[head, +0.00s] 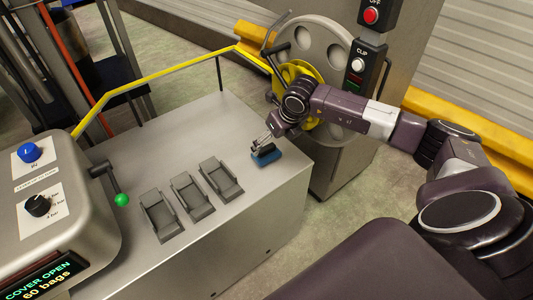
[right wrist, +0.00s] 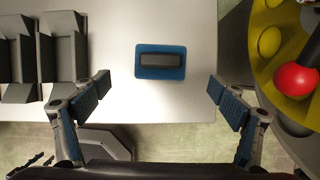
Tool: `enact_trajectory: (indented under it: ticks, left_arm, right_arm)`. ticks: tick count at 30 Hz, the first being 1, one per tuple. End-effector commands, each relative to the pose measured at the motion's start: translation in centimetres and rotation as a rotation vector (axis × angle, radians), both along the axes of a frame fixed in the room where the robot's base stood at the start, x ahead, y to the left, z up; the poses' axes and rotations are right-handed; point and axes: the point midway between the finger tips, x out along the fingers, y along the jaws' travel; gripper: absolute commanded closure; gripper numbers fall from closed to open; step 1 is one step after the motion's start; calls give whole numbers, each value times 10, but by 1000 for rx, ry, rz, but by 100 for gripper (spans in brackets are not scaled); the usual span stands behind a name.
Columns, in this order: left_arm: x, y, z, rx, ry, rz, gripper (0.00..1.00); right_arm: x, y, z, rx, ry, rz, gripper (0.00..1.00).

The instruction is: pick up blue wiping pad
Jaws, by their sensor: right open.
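The blue wiping pad (head: 267,154) lies on the grey metal table top near its right end. It has a dark grey handle block on top. In the right wrist view the pad (right wrist: 160,73) lies flat, ahead of the fingertips and roughly midway between them. My right gripper (head: 266,142) is at the pad in the head view. In the right wrist view its fingers (right wrist: 158,88) are spread wide on both sides with nothing between them touching the pad. My left gripper is not in view.
Several grey cradles (head: 188,196) stand on the table (head: 262,208) left of the pad. A yellow wheel with a red knob (right wrist: 297,79) is close on the right. A yellow rail (head: 160,85) runs along the back. A machine with a green-knobbed lever (head: 121,200) stands left.

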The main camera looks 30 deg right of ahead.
Motion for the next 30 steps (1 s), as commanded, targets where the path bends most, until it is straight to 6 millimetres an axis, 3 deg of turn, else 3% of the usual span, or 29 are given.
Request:
enact_trajectory:
  ticks: [18,28,30]
  left_arm:
    - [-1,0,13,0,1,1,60]
    - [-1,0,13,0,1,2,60]
    - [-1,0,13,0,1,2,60]
  right_arm:
    - [31,0,-62,-5,4,-3,11]
    - [34,0,-69,-5,2,0,11]
    - [34,0,-69,-5,2,0,18]
